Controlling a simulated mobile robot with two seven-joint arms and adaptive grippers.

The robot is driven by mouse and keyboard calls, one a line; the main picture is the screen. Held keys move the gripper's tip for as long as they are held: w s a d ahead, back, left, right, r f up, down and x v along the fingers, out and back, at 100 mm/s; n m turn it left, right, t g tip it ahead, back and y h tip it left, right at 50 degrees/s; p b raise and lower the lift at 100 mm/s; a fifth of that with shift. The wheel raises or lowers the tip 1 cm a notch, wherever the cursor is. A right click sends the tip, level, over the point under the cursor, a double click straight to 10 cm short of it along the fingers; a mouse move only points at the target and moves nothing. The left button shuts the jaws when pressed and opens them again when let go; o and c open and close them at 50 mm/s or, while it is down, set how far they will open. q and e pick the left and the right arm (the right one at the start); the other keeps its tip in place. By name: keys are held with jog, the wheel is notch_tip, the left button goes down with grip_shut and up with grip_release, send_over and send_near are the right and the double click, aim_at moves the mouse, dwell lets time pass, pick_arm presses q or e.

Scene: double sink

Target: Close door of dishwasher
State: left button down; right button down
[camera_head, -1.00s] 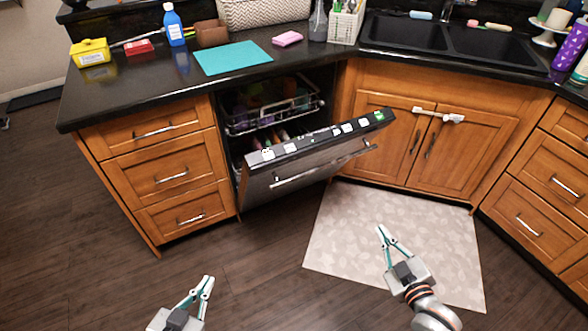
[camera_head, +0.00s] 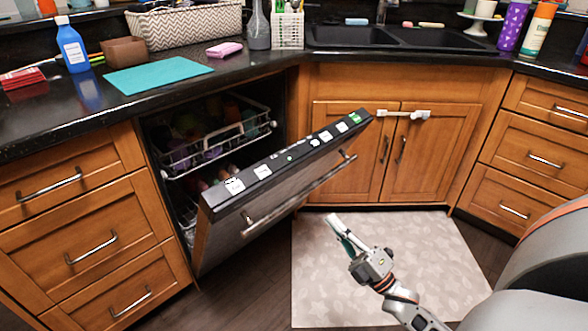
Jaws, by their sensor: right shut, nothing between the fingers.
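The dishwasher door (camera_head: 270,195) hangs partly open, tilted outward from the counter front, with labels and small lights along its top edge. A long metal handle (camera_head: 300,193) runs along its outer face. Behind the door, the dishwasher's upper rack (camera_head: 222,142) shows with dishes, partly in shadow. My right gripper (camera_head: 338,222) is shut and empty in front of the door, to the right of and below the handle, over the mat. It appears apart from the door. My left gripper is not in view.
A grey patterned mat (camera_head: 420,255) lies on the floor before the sink cabinet (camera_head: 350,130). A drawer cabinet (camera_head: 85,225) stands left of the dishwasher. A teal mat (camera_head: 158,74) and a blue bottle (camera_head: 70,45) are on the counter above.

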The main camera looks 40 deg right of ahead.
aim_at(294, 174)
jog(key=x, duration=1.3)
jog(key=shift+w+r, duration=0.2)
jog(key=shift+w, duration=0.05)
jog(key=shift+r, duration=0.1)
